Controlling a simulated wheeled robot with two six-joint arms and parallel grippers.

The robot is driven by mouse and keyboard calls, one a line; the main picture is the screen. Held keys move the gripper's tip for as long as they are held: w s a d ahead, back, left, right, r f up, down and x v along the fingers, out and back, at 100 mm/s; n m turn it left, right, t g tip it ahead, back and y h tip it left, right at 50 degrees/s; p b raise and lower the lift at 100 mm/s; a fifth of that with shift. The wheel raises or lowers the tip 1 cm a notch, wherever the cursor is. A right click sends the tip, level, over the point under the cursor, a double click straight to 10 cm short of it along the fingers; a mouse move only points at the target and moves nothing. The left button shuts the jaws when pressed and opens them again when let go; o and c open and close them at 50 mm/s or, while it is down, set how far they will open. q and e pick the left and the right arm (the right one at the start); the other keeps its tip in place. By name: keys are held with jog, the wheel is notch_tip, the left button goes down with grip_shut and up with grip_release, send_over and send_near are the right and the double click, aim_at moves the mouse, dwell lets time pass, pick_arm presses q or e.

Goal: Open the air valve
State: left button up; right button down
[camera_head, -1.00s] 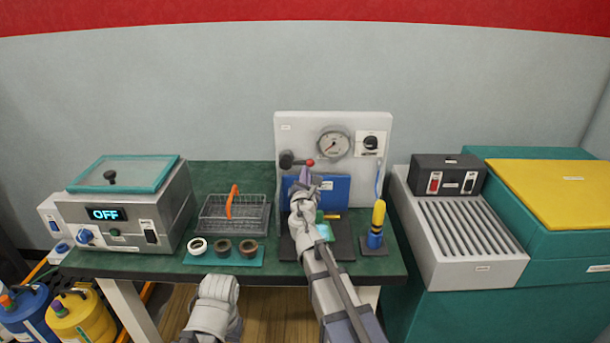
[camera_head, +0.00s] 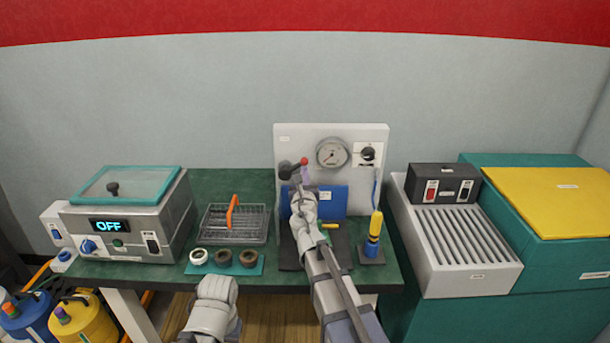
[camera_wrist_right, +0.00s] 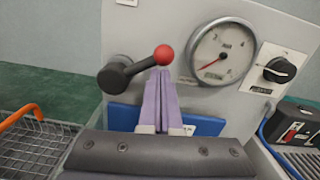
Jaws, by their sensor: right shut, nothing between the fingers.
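The air valve is a dark lever with a red ball tip (camera_head: 303,161) on the white panel (camera_head: 345,134). In the right wrist view the dark lever (camera_wrist_right: 130,72) slants up to the right from its round hub to the red ball (camera_wrist_right: 164,55). My right gripper (camera_head: 306,178) is shut and empty. In the right wrist view its purple fingers (camera_wrist_right: 160,82) are together, with their tips just below the red ball; I cannot tell whether they touch it. My left arm shows at the bottom, but its gripper is not in view.
A gauge (camera_head: 332,153) and a black knob (camera_head: 367,153) are right of the lever. A blue block (camera_head: 335,202) is below it. A wire basket (camera_head: 250,222) stands left and a yellow-blue tool (camera_head: 374,236) right.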

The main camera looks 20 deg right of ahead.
aim_at(298, 166)
jog(key=r+n, duration=0.1)
jog(key=n+p, duration=0.1)
jog(key=n, duration=0.1)
jog(key=shift+w+a+r, duration=0.1)
jog(key=shift+a+r, duration=0.3)
jog(key=n, duration=0.1)
jog(key=a+r+n+p, duration=0.1)
jog(key=n, duration=0.1)
jog(key=shift+w+y, duration=0.15)
jog(key=shift+y, duration=0.25)
jog(key=n, duration=0.1)
jog(key=a+n+p, duration=0.1)
jog(key=a+r+n+p, duration=0.1)
jog(key=shift+w+r+n, duration=0.1)
jog(key=shift+w+n, duration=0.15)
jog(key=shift+n, duration=0.05)
